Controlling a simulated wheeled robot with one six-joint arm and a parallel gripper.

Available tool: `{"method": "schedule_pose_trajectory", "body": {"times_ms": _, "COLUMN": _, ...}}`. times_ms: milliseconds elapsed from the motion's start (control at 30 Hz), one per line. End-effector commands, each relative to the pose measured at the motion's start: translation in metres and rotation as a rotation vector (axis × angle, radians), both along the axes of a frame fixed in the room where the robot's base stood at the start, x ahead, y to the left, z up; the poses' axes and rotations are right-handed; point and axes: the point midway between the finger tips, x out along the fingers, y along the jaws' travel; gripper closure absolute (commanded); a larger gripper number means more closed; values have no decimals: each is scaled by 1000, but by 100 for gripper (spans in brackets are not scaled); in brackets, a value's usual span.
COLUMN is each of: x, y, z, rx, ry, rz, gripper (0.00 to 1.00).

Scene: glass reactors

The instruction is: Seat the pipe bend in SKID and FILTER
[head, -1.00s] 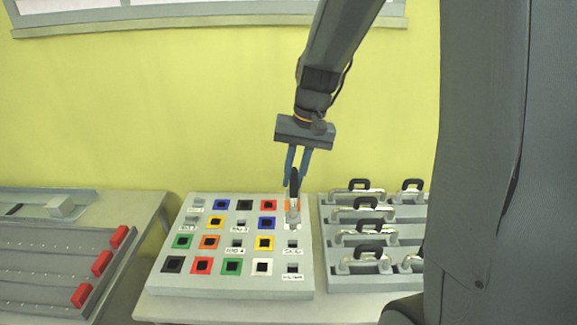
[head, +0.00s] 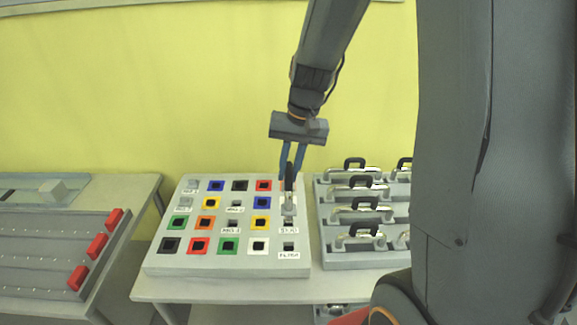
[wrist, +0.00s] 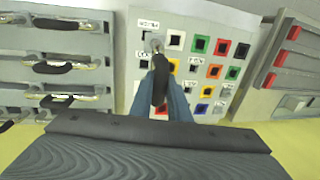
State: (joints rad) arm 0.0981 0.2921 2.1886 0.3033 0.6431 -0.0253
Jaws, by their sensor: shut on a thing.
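My gripper (head: 291,172) has blue fingers shut on the black handle of a silver pipe bend (head: 289,206). The bend hangs over the right column of the grey socket board, just behind the SKID label (head: 289,231). It covers the SKID socket, and I cannot tell whether its ends touch the board. The FILTER socket (head: 288,246) is open and empty, with its label (head: 289,254) in front. In the wrist view, my gripper (wrist: 161,100) holds the bend (wrist: 155,45) near the FILTER label (wrist: 148,24); the handle hides part of it.
The socket board (head: 160,262) carries several coloured square sockets and other labelled sockets. Right of it, a grey rack (head: 340,258) holds several handled pipe bends. On the left, a separate bench has a grey panel with red blocks (head: 87,262).

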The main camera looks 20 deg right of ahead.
Motion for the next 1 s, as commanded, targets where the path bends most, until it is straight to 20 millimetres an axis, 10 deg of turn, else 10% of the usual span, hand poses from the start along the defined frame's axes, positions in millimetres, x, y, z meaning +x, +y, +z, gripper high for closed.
{"method": "schedule_pose_trajectory", "body": {"times_ms": 1000, "x": 1, "y": 0, "z": -57, "rx": 0, "ry": 0, "rz": 0, "gripper": 100}}
